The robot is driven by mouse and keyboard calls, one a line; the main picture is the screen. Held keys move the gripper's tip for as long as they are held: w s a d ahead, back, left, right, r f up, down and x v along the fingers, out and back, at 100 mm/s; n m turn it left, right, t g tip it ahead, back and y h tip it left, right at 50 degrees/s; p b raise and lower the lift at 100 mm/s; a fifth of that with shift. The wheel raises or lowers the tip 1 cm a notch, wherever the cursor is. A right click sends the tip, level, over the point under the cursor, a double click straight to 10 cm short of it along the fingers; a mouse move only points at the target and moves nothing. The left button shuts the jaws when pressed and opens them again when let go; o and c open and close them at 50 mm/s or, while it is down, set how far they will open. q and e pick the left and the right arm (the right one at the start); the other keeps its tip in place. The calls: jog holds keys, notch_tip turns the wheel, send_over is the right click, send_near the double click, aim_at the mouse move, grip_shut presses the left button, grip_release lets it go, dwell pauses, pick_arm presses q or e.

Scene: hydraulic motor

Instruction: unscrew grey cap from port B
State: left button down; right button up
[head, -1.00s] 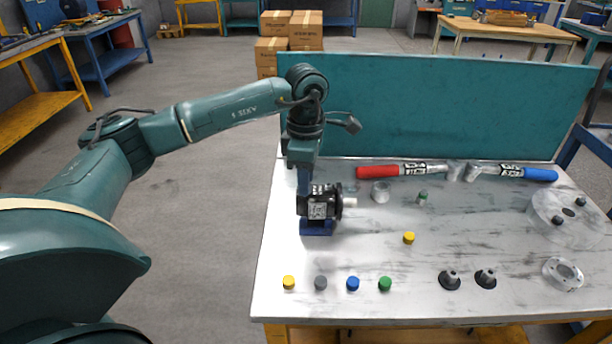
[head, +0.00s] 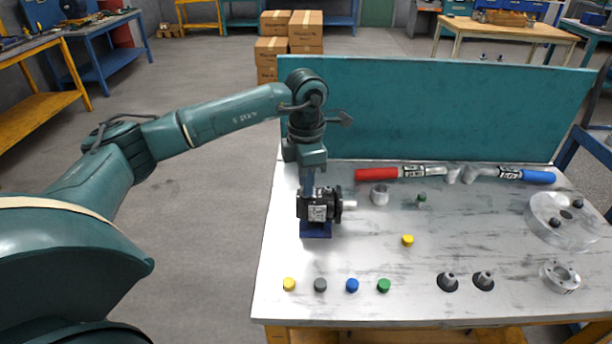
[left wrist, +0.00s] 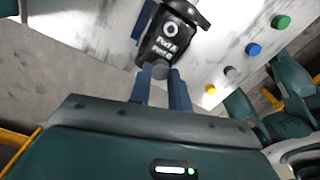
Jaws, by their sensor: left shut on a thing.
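The black hydraulic motor (head: 317,207) stands on a dark blue base (head: 316,230) at the left of the table, its silver shaft pointing right. It also shows in the left wrist view (left wrist: 166,42), with a label naming Port A and Port B. My left gripper (head: 308,188) reaches down behind the motor from above. In the left wrist view its two blue fingers (left wrist: 161,76) are shut on the grey cap (left wrist: 160,69) at the motor's port side. Whether the cap is still seated in the port cannot be told. My right gripper is not in view.
A yellow cap (head: 289,284), a loose grey cap (head: 320,285), a blue cap (head: 352,285) and a green cap (head: 384,285) line the front. Another yellow cap (head: 407,240) lies mid-table. Red-handled (head: 376,174) and blue-handled (head: 538,176) tools lie before the teal back panel (head: 450,105).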

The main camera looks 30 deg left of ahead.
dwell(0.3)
pick_arm(q)
jog(key=n+p, duration=0.1)
jog(key=n, duration=0.2)
jog(key=shift+r, duration=0.1)
jog(key=shift+n, duration=1)
jog(key=c, duration=1.5)
grip_release()
jog(key=m+b, duration=0.1)
jog(key=m, duration=0.9)
jog(key=shift+b, duration=0.35)
jog(key=shift+c, duration=0.3)
